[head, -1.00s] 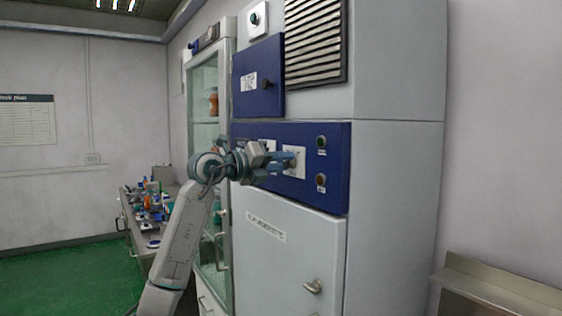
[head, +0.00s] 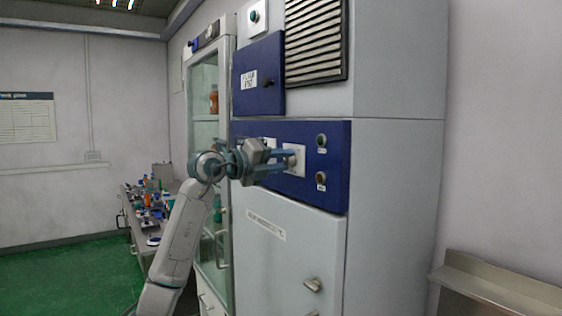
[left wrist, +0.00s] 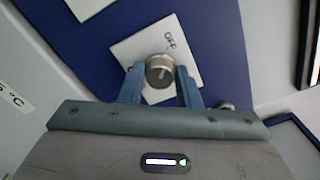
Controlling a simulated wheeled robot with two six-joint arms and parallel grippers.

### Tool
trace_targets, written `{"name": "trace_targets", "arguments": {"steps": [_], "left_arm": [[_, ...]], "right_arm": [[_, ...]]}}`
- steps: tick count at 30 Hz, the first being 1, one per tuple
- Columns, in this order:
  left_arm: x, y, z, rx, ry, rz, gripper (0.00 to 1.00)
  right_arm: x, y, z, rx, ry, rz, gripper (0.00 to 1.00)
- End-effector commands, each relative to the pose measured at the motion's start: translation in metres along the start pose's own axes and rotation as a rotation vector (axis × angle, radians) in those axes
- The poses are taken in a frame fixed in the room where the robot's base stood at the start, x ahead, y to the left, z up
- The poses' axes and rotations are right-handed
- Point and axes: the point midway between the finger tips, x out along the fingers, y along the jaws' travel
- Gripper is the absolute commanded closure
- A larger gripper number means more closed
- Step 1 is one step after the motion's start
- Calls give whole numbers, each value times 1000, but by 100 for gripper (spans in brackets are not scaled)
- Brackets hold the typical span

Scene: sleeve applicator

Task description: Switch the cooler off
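In the left wrist view a round metal knob (left wrist: 161,71) with a pale pointer line sits on a white plate (left wrist: 134,45) marked "OFF". The line points down in that view, away from the word. My left gripper (left wrist: 161,75) has one blue finger on each side of the knob, close against it, and looks shut on it. In the head view the left gripper (head: 284,160) reaches from the left to the white plate (head: 300,165) on the blue panel (head: 335,160), partly covering the knob. My right gripper is not in view.
Two round buttons, a green one (head: 321,141) and an amber one (head: 320,177), are to the right on the panel. Below is a pale door (head: 285,260) with a handle. A glass cabinet (head: 205,100) and a cluttered bench (head: 150,240) stand left.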

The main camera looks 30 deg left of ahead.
Motion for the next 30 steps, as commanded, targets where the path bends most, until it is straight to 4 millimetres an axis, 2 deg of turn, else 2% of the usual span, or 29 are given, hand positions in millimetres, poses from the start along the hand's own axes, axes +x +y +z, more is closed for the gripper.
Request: {"name": "trace_targets", "arguments": {"steps": [1,3,14,17,24,30], "left_arm": [[0,0,0,0,0,0,60],[0,0,0,0,0,0,50],[-5,2,0,3,-2,1,50],[-17,3,-1,4,-3,1,50],[-62,5,-2,5,-4,3,50],[-92,4,-1,2,-2,2,50]], "right_arm": [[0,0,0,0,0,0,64],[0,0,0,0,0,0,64],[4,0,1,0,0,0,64],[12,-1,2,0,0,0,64],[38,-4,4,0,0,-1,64],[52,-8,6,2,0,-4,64]]}}
